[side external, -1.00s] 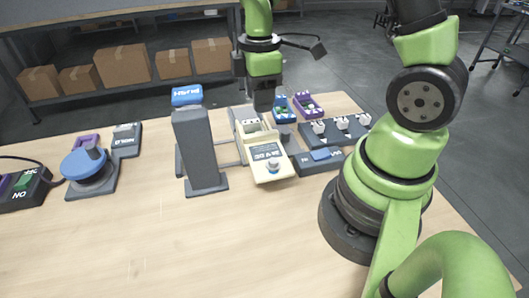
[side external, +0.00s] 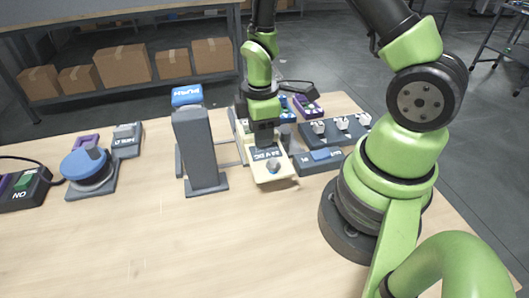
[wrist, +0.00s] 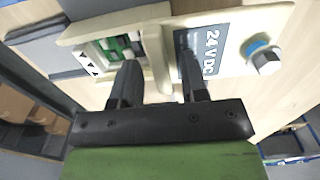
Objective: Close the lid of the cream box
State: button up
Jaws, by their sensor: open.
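The cream box (side external: 271,177) stands near the middle of the table, with a dark "24 V DC" label and a round knob on its near end. It also shows in the wrist view (wrist: 272,28), with an open compartment (wrist: 122,46) holding green parts at left. A raised cream piece (wrist: 156,62), seemingly the lid seen edge-on, stands between compartment and label. My gripper (side external: 265,143) is low over the box and hides its middle. In the wrist view my gripper (wrist: 160,62) is open, one finger each side of the raised piece; contact cannot be told.
A grey column with a blue top (side external: 187,97) stands just left of the box. A grey unit with several knobs (side external: 340,130) and a purple device (side external: 308,106) are to the right. A blue round knob device (side external: 88,168) is at left. The table front is clear.

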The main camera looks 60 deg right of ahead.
jog(key=shift+c, duration=0.2)
jog(key=c, duration=0.7)
jog(key=shift+w+d, duration=3.25)
jog(key=o, duration=0.7)
jog(key=shift+o, duration=0.2)
jog(key=shift+r, duration=3)
